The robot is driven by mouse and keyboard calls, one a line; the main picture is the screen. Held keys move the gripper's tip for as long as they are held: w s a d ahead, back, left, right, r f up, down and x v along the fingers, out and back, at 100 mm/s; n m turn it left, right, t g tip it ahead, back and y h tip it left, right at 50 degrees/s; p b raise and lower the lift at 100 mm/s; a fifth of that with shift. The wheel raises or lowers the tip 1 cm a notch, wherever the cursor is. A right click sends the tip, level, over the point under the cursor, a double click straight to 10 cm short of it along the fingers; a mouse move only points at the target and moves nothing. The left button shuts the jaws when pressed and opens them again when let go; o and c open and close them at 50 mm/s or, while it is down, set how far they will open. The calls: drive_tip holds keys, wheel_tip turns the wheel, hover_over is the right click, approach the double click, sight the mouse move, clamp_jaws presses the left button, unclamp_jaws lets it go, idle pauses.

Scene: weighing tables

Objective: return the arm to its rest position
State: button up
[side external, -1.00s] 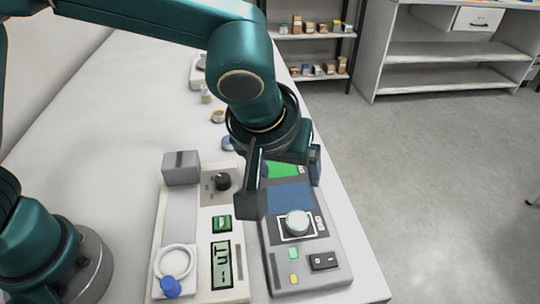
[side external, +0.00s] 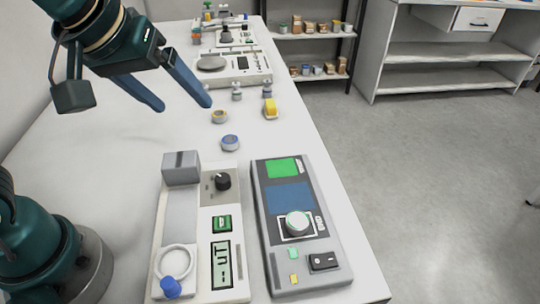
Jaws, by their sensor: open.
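My gripper (side external: 180,101) is at the upper left, raised above the white table (side external: 105,180). Its two blue fingers are spread apart with nothing between them. It is clear of the devices on the table.
A white device with a display (side external: 222,265) and a grey device with a green screen (side external: 290,196) stand at the near end. Behind them are a blue-topped round item (side external: 230,142), a yellow-topped round item (side external: 219,116), a yellow item (side external: 270,107) and a white scale (side external: 212,63). The table's middle left is free.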

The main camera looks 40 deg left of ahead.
drive_tip(key=s+a+f+m, duration=0.2)
drive_tip(key=s+f+m, duration=0.2)
drive_tip(key=s, duration=0.4)
drive_tip(key=shift+s+f+m+g+h, duration=0.15)
drive_tip(key=shift+s+m+g+h, duration=0.15)
drive_tip(key=shift+m, duration=0.5)
